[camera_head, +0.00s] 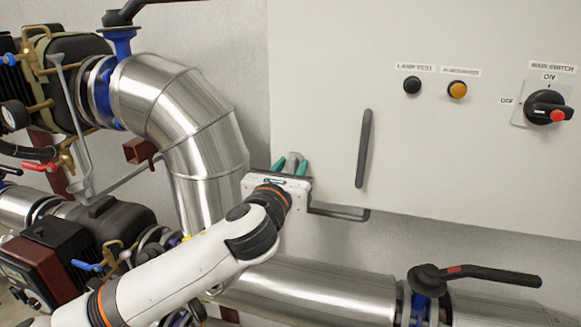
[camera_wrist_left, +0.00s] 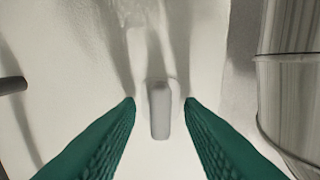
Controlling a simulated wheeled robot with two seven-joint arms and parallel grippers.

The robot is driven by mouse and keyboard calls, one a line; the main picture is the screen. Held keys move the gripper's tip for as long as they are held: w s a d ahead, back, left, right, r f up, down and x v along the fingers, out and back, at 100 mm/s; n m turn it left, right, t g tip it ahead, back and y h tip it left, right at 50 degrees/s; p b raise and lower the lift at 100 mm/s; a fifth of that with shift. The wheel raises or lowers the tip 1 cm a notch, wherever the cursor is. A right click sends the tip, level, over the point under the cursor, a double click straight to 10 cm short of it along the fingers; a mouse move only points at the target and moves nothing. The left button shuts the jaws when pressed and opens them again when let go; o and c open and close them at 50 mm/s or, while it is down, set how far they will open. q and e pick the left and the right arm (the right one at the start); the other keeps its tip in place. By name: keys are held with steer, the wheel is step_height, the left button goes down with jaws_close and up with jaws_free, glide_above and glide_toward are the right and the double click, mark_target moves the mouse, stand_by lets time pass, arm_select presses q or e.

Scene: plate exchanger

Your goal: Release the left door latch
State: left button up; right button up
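The left door latch is a small pale grey upright tab (camera_wrist_left: 160,110) on a round base on the light panel, seen in the left wrist view. My left gripper (camera_wrist_left: 160,102) is open, with one green fingertip on each side of the latch and a visible gap to both. In the head view, my left gripper (camera_head: 290,163) is at the lower left edge of the cabinet door (camera_head: 320,80), and its body hides most of the latch area. Whether the fingers are level with the latch in depth is hard to tell. My right gripper is not in view.
A dark vertical door handle (camera_head: 364,148) is right of the gripper. A bent silver pipe (camera_head: 190,130) is close on its left, and another silver pipe (camera_head: 310,289) runs below. A black valve lever (camera_head: 490,274) is at lower right. Knobs and a rotary switch (camera_head: 546,107) are higher up.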

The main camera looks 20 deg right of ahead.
arm_select(q)
jaws_close()
steer(key=shift+n, duration=0.7)
steer(key=shift+f+n+b, duration=0.1)
steer(key=shift+n+b, duration=0.2)
steer(key=shift+n, duration=0.9)
steer(key=n, duration=0.5)
steer(key=shift+w+a+n+b, duration=0.1)
steer(key=shift+n+b, duration=0.2)
steer(key=shift+b, duration=0.05)
steer(key=n, duration=0.4)
steer(key=shift+f, duration=0.1)
steer(key=shift+n+b, duration=0.45)
steer(key=shift+n, duration=1.75)
